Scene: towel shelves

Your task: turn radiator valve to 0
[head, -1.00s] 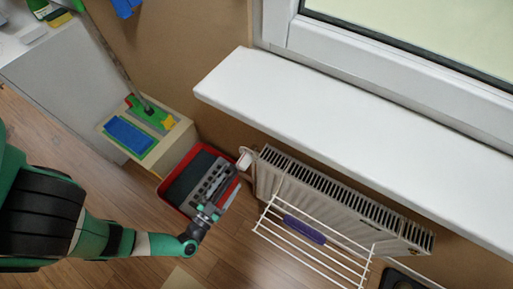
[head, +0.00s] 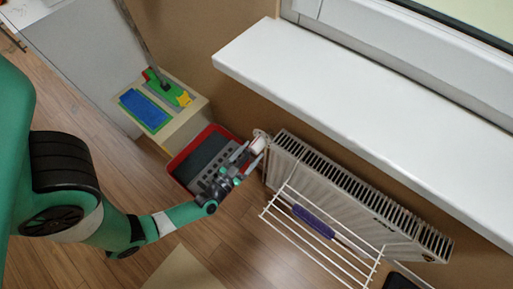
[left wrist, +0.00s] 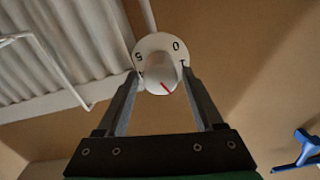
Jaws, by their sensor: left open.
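The radiator valve (head: 259,143) is a white knob at the left end of the radiator (head: 345,205). In the left wrist view the valve (left wrist: 158,62) faces me, with a "0" at its upper right, a "5" at its left and a red mark toward the lower right of its front. My left gripper (head: 248,155) is open at the valve. In the left wrist view the fingers of the left gripper (left wrist: 161,76) are on either side of the knob; I cannot tell whether they touch it. My right gripper is not in view.
A white rack (head: 325,243) with a purple item hangs on the radiator's front. A red-rimmed tray (head: 178,161) lies on the floor below my gripper. A white window sill (head: 350,90) overhangs the radiator. A wooden box (head: 187,117) with cleaning tools stands left.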

